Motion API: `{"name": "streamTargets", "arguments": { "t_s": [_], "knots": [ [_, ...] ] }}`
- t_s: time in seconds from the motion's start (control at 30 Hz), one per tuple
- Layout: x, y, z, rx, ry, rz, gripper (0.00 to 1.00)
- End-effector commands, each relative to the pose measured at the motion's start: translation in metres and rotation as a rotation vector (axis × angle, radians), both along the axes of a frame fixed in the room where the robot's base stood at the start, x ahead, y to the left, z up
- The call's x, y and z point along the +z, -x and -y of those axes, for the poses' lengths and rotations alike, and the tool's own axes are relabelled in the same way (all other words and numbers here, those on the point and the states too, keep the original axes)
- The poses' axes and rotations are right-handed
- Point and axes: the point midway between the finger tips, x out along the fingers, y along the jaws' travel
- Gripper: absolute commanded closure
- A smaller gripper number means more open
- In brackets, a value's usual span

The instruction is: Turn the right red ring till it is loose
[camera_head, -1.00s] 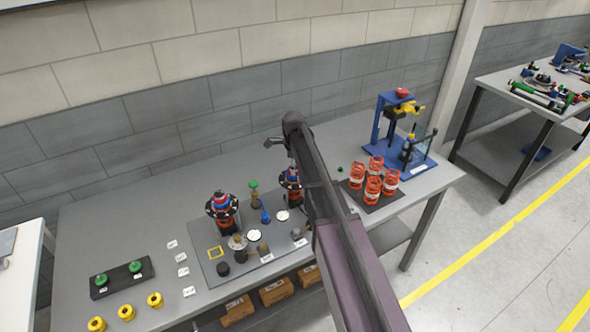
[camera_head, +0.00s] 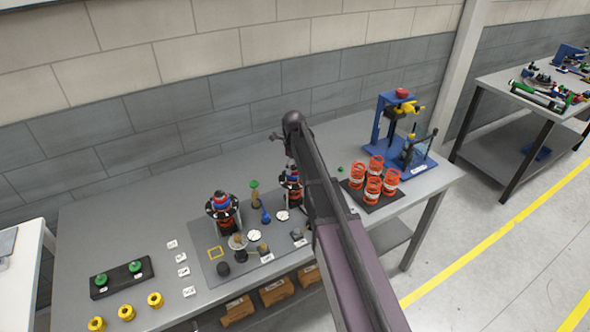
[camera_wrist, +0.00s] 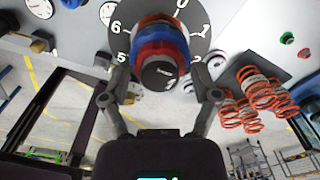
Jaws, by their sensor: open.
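The right chassis post (camera_head: 291,184) carries red and blue rings above a dark round base and stands partly behind my arm in the head view. In the wrist view, the red ring (camera_wrist: 155,50) sits around the post just behind a black round cap (camera_wrist: 159,75). A blue ring (camera_wrist: 170,33) lies beyond it, over a grey numbered dial (camera_wrist: 199,46). My gripper (camera_wrist: 161,73) is open, with one finger on each side of the cap and red ring. I cannot tell whether the fingers touch the ring.
A similar left post (camera_head: 222,208) stands on the grey mat (camera_head: 204,265). Orange springs (camera_head: 373,184) on a black plate and a blue press (camera_head: 379,128) stand to the right. Small white discs, a blue piece and dark knobs crowd the mat between the posts.

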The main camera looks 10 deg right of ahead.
Motion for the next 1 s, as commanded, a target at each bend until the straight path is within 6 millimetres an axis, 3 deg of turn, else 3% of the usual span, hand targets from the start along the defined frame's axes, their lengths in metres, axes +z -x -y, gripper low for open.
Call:
{"name": "streamTargets", "arguments": {
  "t_s": [0.23,0.67,1.0],
  "knots": [
    [0.0,0.0001,0.0002,-0.073,0.0,0.0,0.21],
    [0.0,0.0,0.0004,-0.373,0.0,0.0,0.21],
    [0.0,0.0,0.0006,-0.401,0.0,0.0,0.24]
  ]
}}
